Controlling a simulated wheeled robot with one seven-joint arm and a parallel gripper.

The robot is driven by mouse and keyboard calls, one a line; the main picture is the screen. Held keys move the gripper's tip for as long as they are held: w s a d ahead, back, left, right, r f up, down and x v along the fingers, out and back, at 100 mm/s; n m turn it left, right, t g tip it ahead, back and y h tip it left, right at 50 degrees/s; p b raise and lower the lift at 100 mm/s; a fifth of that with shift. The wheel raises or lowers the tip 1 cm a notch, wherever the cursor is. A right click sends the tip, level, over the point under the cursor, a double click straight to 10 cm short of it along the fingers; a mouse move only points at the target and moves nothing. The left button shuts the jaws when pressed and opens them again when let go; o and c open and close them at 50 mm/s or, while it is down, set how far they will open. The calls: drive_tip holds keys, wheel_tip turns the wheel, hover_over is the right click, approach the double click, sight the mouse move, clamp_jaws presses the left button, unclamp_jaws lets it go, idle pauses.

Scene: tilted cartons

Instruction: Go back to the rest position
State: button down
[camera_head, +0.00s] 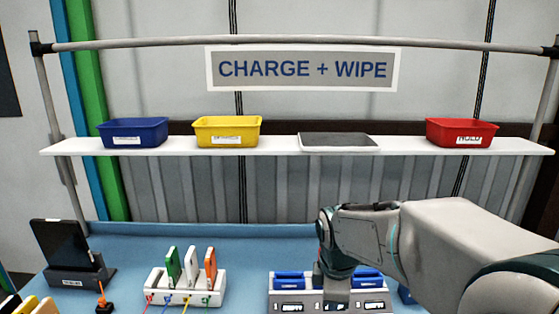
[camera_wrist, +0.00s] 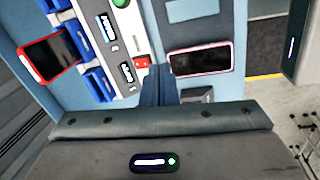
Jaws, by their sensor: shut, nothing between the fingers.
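My gripper (camera_head: 336,292) hangs at the end of my arm in the head view, in front of a grey charging station with blue slots (camera_head: 290,299). My arm and hand hide part of the station. In the wrist view the fingers of my gripper (camera_wrist: 161,78) are together with nothing between them. They show beside the station (camera_wrist: 122,58), whose small displays are lit. A red-framed phone (camera_wrist: 48,58) lies at the blue slots, and a pink-framed phone (camera_wrist: 200,58) lies on the blue table to the other side.
A white dock (camera_head: 185,287) holds green, white and orange devices. A tablet (camera_head: 62,246) stands on a dark stand at left. A white shelf (camera_head: 280,145) above carries blue (camera_head: 133,132), yellow (camera_head: 227,131) and red (camera_head: 461,131) bins and a grey pad (camera_head: 339,141).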

drive_tip(key=s+d+r+m+t, duration=0.1)
drive_tip(key=s+d+m, duration=0.1)
drive_tip(key=s+m, duration=0.5)
drive_tip(key=s+d+r+m+t, duration=0.1)
drive_tip(key=s+m, duration=0.6)
drive_tip(key=m, duration=0.2)
drive_tip(key=shift+d+y, duration=0.3)
drive_tip(key=shift+d, duration=0.1)
drive_tip(key=shift+a, duration=0.1)
